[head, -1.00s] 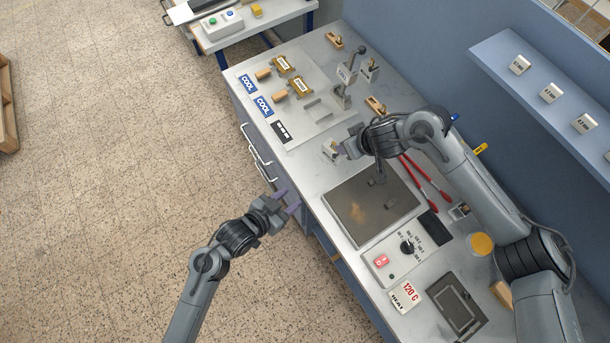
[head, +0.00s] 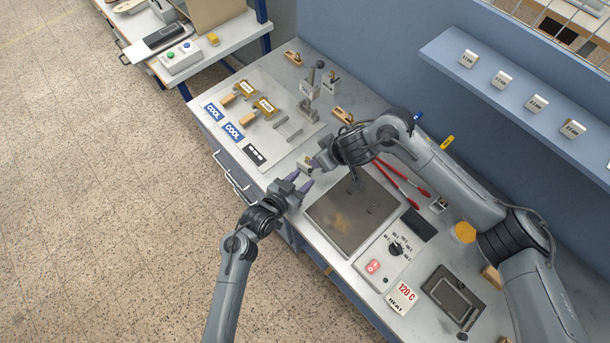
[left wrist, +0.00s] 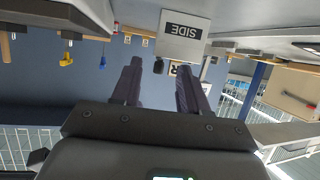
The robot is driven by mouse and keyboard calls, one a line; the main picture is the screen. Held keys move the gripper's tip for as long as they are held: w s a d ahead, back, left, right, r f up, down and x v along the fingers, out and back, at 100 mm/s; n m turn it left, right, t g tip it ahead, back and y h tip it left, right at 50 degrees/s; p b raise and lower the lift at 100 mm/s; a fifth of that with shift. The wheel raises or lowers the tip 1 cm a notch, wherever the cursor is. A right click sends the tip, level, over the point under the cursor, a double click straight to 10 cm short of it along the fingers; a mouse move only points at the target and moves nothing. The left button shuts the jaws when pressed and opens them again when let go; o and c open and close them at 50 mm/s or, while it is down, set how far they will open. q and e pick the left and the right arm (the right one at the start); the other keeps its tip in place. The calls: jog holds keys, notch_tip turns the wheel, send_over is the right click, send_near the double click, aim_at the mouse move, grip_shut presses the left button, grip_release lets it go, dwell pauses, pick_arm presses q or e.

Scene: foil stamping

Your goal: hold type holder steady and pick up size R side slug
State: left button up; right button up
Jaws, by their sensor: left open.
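My left gripper (head: 302,187) is open and empty at the table's front edge, just below my right gripper (head: 318,163) in the head view. In the left wrist view its two dark fingers (left wrist: 156,88) point at a pale block with a SIDE label (left wrist: 183,36); a small R label (left wrist: 179,68) shows between the fingertips. A small pale block (head: 304,162) stands on the table beside my right gripper, whose fingers are too small and partly hidden to judge. Two brass holders with wooden handles (head: 244,88) (head: 265,106) lie on the pale plate at the back left.
The dark hot plate (head: 354,214) lies right of the grippers. Red-handled tongs (head: 402,180) lie behind it. A lever device (head: 311,85) stands at the back. Small labelled blocks (head: 502,79) line the wall shelf. Open floor lies left of the table.

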aim_at(308, 167)
pick_arm(q)
jog(key=shift+x, duration=1.35)
jog(key=shift+c, duration=0.2)
grip_shut()
